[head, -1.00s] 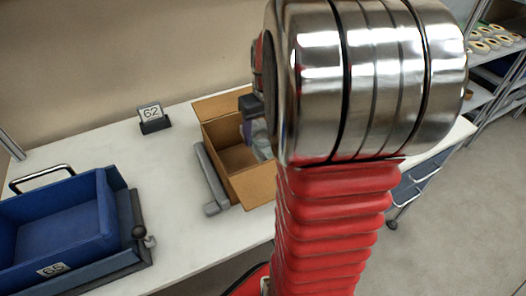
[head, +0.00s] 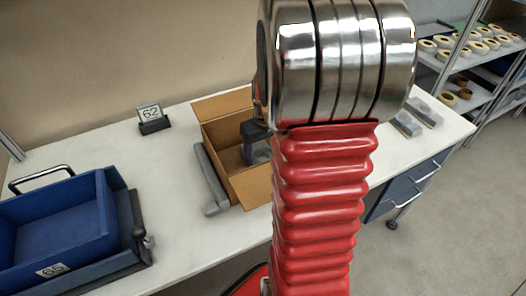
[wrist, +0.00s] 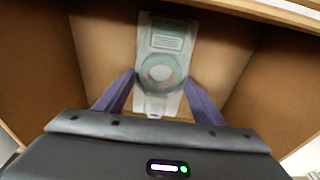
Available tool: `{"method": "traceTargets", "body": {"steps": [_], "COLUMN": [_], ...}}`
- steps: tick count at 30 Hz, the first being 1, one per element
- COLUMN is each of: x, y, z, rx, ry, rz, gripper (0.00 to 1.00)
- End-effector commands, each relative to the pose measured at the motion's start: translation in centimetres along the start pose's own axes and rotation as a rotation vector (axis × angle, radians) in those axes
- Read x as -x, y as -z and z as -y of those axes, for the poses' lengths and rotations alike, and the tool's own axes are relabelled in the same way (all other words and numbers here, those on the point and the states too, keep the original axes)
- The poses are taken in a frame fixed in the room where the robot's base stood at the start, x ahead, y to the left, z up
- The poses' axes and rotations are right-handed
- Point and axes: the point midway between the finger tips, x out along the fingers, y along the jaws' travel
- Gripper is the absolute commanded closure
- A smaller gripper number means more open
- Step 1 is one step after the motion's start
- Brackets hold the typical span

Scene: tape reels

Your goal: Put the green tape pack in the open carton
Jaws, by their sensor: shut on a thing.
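The open carton (head: 256,186) stands on the white table with its flaps up. My gripper (wrist: 160,84) has its two purple-grey fingers shut on the green tape pack (wrist: 161,42), a pale, clear-looking pack with a green ring and a printed label. In the wrist view, the carton's brown walls (wrist: 100,32) surround the pack and fingers. In the head view, my gripper (head: 257,146) reaches down into the carton's opening, and my arm covers part of its right side. I cannot tell whether the pack touches the carton floor.
A grey bar-shaped thing (head: 208,180) lies left of the carton. Grey packs (head: 407,124) lie on the table at right. Shelves with tape rolls (head: 470,48) are beyond.

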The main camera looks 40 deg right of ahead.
Motion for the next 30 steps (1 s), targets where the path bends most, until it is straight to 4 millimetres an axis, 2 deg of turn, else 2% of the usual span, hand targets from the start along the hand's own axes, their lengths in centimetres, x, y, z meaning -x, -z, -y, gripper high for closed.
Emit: {"method": "traceTargets", "body": {"steps": [11, 12, 20, 30], "x": [-0.35, -0.38, -0.36, 0.02], "y": [-0.03, -0.04, -0.03, 0.04], "z": [0.01, 0.01, 0.01, -0.01], "rx": [0.000, 0.000, 0.000, 0.000], "ry": [0.000, 0.000, 0.000, -0.001], "rz": [-0.001, -0.001, -0.001, -0.002], "gripper": [0.64, 0.36, 0.19, 0.19]}}
